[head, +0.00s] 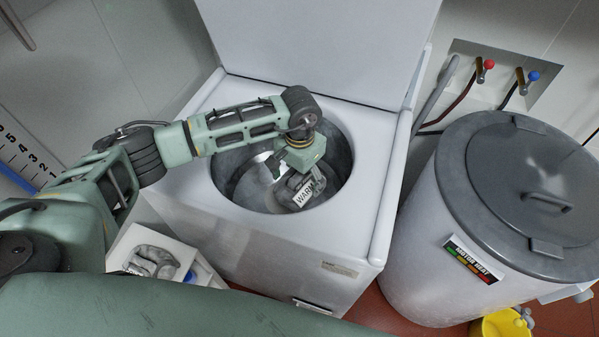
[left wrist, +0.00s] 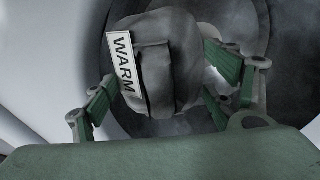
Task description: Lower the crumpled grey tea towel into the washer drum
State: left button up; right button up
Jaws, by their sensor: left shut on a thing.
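The grey crumpled tea towel (left wrist: 175,65) hangs in my left gripper (head: 303,182), with a white tag reading WARM (head: 308,194) on it. The left wrist view shows the green fingers closed on both sides of the towel. In the head view the gripper and towel are within the round opening of the washer drum (head: 337,152). I cannot tell how far below the rim the towel hangs, or whether it touches the drum wall. The white washer (head: 230,232) has its lid (head: 320,50) raised behind the opening. My right gripper is not in view.
A grey lidded drum labelled MOTOR HEAT (head: 420,240) stands close to the washer's right. Red (head: 488,64) and blue (head: 533,76) taps with hoses are on the wall behind. A white box (head: 132,240) with a grey crumpled thing (head: 155,262) is front left. A yellow container (head: 497,325) is lower right.

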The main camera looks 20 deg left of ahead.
pick_arm(q)
jog(key=shift+f, duration=0.3)
jog(key=o, duration=1.2)
jog(key=shift+r, duration=0.1)
